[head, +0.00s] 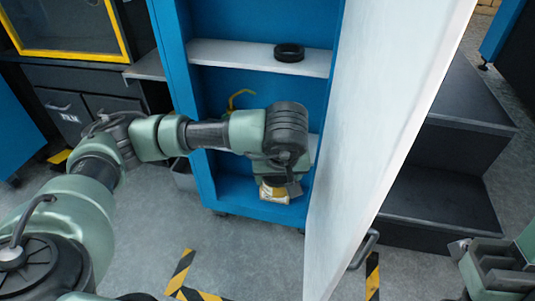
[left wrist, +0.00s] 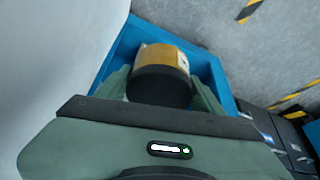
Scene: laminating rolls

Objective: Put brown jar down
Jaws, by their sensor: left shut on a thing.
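The brown jar (head: 274,194) has a yellow-brown and white label and shows low in the open blue cabinet (head: 205,185), below my left gripper (head: 281,183). In the left wrist view the jar (left wrist: 163,67) has its dark round end towards the camera. My left gripper's fingers (left wrist: 160,95) stand on both sides of it and are shut on it. The jar is at the cabinet's bottom; I cannot tell whether it touches the floor of the cabinet. My right gripper (head: 492,265) is at the lower right edge, partly cut off, away from the jar.
A black ring (head: 289,53) lies on the upper white shelf (head: 235,55). The open white cabinet door (head: 385,130) stands just right of my left gripper. A yellow hooked thing (head: 240,97) is behind my arm. Dark steps (head: 450,205) stand to the right.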

